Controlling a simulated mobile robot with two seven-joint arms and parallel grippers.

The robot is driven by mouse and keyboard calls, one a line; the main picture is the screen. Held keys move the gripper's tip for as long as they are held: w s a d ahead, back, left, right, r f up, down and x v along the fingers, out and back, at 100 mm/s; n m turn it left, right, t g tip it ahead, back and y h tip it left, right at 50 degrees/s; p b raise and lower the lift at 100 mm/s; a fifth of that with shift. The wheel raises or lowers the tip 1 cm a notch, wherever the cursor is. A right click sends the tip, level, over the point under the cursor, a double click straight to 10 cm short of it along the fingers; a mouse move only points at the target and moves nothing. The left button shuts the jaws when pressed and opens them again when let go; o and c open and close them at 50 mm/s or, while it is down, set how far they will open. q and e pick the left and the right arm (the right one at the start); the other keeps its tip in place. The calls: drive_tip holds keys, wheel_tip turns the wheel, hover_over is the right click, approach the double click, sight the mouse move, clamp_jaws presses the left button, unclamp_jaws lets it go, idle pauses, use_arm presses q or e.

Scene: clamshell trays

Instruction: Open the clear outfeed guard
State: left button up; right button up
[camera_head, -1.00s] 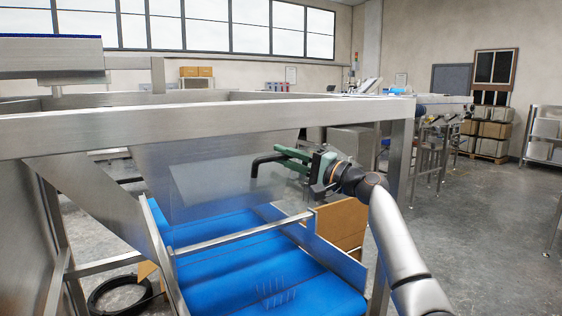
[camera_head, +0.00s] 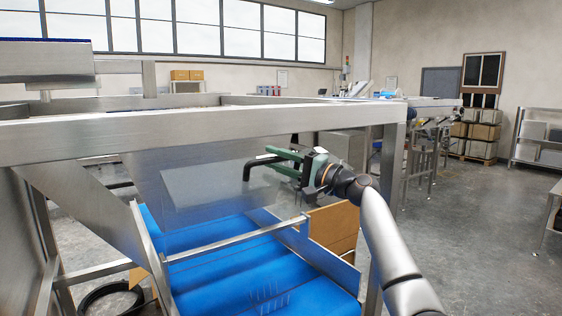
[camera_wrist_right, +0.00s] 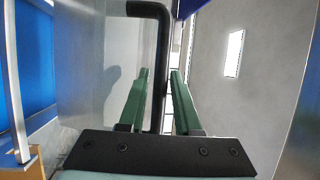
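The clear outfeed guard (camera_head: 205,195) is a see-through panel hanging down below the steel frame's top beam, over the blue belt. A bent black handle (camera_head: 247,170) stands at its right side. My right gripper (camera_head: 274,157), with green fingers, is at the handle from the right. In the right wrist view the handle (camera_wrist_right: 161,45) runs between the two fingers (camera_wrist_right: 159,75), with narrow gaps beside it, so the gripper looks open around it and not clamped. The guard hangs low, close to the belt. My left gripper is not in view.
The blue belt (camera_head: 235,265) slopes below, with a steel crossbar (camera_head: 235,241) over it. The steel top beam (camera_head: 200,133) runs above my gripper, and a frame leg (camera_head: 389,165) stands to the right. A cardboard box (camera_head: 335,225) is beside the belt. Open floor lies right.

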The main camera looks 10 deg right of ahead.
drive_tip(key=shift+s+d+f, duration=0.2)
drive_tip(key=shift+s+d, duration=0.1)
drive_tip(key=shift+d, duration=0.05)
drive_tip(key=b+v, duration=0.3)
drive_tip(key=v, duration=0.8)
drive_tip(key=shift+s+d+b, duration=0.15)
drive_tip(key=shift+s+b, duration=0.15)
drive_tip(key=shift+b, duration=0.1)
drive_tip(key=shift+r, duration=0.1)
